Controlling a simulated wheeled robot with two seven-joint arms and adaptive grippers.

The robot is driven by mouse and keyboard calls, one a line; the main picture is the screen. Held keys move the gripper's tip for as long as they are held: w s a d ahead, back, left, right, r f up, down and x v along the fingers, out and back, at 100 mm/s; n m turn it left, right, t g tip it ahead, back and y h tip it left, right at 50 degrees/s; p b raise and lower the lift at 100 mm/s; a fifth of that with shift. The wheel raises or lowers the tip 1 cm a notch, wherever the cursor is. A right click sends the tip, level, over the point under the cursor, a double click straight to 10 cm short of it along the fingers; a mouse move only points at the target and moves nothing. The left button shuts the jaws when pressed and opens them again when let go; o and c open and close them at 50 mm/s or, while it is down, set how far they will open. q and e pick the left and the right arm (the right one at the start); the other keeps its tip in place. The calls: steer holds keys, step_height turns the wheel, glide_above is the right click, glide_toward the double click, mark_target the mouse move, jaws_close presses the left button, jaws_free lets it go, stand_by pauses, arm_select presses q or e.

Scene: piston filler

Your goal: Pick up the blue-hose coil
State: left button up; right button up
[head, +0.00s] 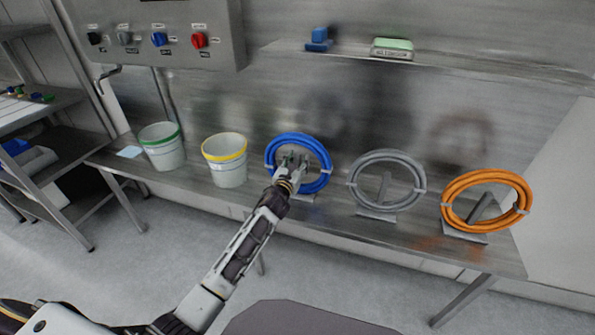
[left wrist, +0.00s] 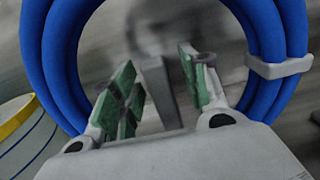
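The blue-hose coil (head: 324,151) stands upright on its small holder on the steel bench, between the yellow-rimmed bucket and the grey coil. In the left wrist view the blue-hose coil (left wrist: 55,62) fills the frame as a large ring with a pale tie at its right. My left gripper (head: 291,160) is in front of the ring's middle. Its green-padded fingers (left wrist: 157,95) are apart with no hose between them; the holder's grey post (left wrist: 158,85) shows between or behind them. Whether the fingers touch the post I cannot tell. My right gripper is not in view.
A grey coil (head: 355,179) and an orange coil (head: 454,191) stand to the right. A yellow-rimmed bucket (head: 226,166) and a green-rimmed bucket (head: 164,151) stand to the left. A shelf (head: 470,70) and a control panel (head: 155,20) are above.

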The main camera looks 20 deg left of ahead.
arm_select(q)
jaws_close()
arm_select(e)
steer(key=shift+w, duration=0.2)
arm_select(q)
steer(key=shift+r, duration=0.15)
steer(key=shift+r, duration=0.1)
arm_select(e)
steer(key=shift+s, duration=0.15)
